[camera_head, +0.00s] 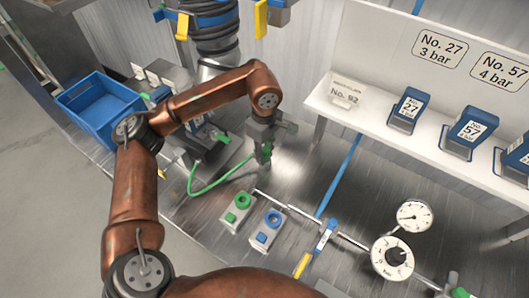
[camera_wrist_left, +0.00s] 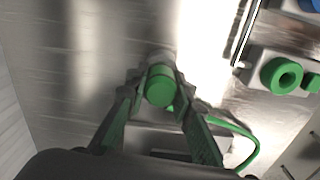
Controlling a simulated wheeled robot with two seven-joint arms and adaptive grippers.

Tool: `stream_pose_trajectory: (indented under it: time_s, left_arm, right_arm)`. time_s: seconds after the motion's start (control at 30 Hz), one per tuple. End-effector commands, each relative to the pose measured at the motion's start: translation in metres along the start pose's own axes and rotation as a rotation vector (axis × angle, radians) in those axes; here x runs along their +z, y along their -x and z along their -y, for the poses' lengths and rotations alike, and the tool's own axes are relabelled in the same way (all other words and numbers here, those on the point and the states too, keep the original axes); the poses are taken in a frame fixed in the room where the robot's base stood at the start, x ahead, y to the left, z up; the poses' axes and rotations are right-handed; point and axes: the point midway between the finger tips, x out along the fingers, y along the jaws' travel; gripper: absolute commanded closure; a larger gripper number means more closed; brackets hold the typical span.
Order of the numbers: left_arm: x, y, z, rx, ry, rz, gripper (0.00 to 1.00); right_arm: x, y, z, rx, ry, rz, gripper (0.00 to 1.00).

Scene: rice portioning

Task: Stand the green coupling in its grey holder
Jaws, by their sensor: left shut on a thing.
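The green coupling (camera_wrist_left: 160,86) is between the fingers of my left gripper (camera_wrist_left: 156,97), its round green end facing the wrist camera. In the head view my left gripper (camera_head: 264,150) is shut on the coupling above the metal worktop, and a green hose (camera_head: 215,184) trails from there to the left. A light grey block with a green ring (camera_head: 243,200) stands on the worktop below and left of the gripper. This ring also shows at the right of the wrist view (camera_wrist_left: 282,75), apart from the coupling. I cannot tell whether this block is the grey holder. My right gripper is not in view.
A similar block with a blue ring (camera_head: 273,218) stands beside the green one. Round gauges (camera_head: 415,215) and a pipe are at the right. A blue crate (camera_head: 100,105) is at the left. A white shelf (camera_head: 400,145) with labelled blue blocks stands at the back right.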

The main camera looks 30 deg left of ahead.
Motion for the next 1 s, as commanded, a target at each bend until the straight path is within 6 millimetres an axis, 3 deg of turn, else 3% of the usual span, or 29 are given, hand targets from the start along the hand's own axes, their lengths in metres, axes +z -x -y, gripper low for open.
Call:
stream_pose_trajectory:
  time_s: [0.4, 0.43, 0.7, 0.9, 1.0]
  left_arm:
    - [0.0003, -0.0036, 0.0004, -0.002, 0.000, 0.001, 1.00]
    - [0.0003, -0.0037, 0.0004, -0.003, 0.000, 0.000, 0.78]
    - [0.0004, -0.0042, 0.0005, -0.003, -0.001, 0.001, 0.59]
    - [0.0004, -0.0044, 0.0006, -0.004, -0.001, 0.001, 0.58]
    - [0.0004, -0.0046, 0.0006, -0.004, -0.001, 0.001, 0.52]
  right_arm:
    - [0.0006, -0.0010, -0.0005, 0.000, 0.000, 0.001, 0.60]
    - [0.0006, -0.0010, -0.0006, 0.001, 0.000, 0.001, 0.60]
    - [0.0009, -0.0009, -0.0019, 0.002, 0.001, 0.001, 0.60]
    - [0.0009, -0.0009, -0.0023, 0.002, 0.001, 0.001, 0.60]
    - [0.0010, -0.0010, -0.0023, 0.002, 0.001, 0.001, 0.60]
